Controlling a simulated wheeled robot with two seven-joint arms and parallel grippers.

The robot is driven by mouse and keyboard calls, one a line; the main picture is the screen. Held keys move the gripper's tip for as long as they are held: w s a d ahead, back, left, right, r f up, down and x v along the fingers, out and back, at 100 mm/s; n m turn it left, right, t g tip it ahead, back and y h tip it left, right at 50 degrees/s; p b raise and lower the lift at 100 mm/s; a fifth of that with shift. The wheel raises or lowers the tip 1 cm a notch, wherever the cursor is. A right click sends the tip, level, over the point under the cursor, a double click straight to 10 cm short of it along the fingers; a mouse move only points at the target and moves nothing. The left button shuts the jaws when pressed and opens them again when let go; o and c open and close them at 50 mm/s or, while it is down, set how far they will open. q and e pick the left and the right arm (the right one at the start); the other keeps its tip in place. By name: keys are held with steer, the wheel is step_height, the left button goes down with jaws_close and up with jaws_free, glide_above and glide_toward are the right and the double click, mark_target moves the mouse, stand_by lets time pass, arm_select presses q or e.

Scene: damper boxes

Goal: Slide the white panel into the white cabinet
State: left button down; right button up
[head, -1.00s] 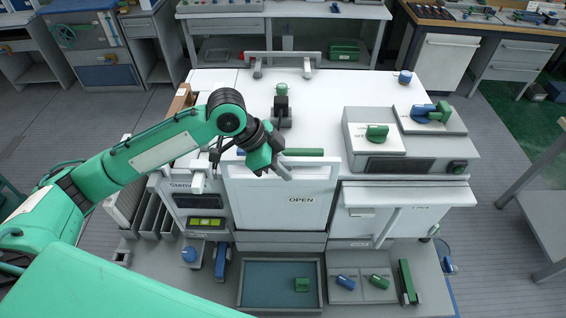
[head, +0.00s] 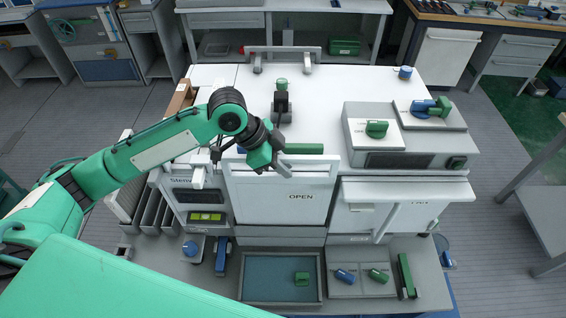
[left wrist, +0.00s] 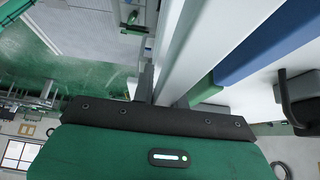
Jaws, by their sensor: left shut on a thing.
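The white panel (head: 280,205), labelled OPEN, stands upright at the front middle of the white cabinet (head: 335,100). Its top edge is near the cabinet's top surface. My left gripper (head: 278,168) is at the middle of that top edge, shut on it. In the left wrist view, the panel's edge (left wrist: 190,50) runs away from between the fingers of the left gripper (left wrist: 165,88). How far the panel's lower part sits in the cabinet is hard to tell. My right gripper is not in view.
A green bar (head: 303,148) lies just behind the panel on the cabinet top. A black clamp with a green knob (head: 281,84) stands farther back. Grey boxes with green and blue knobs (head: 377,129) are at the right. A blue-floored tray (head: 255,296) is below.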

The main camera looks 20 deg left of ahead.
arm_select(q)
steer(key=shift+f, duration=0.3)
steer(key=c, duration=1.5)
jaws_free()
steer(key=shift+o, duration=0.9)
steer(key=shift+s+r, duration=0.1)
steer(key=shift+s, duration=0.1)
steer(key=shift+w, duration=0.2)
steer(key=shift+o, duration=0.3)
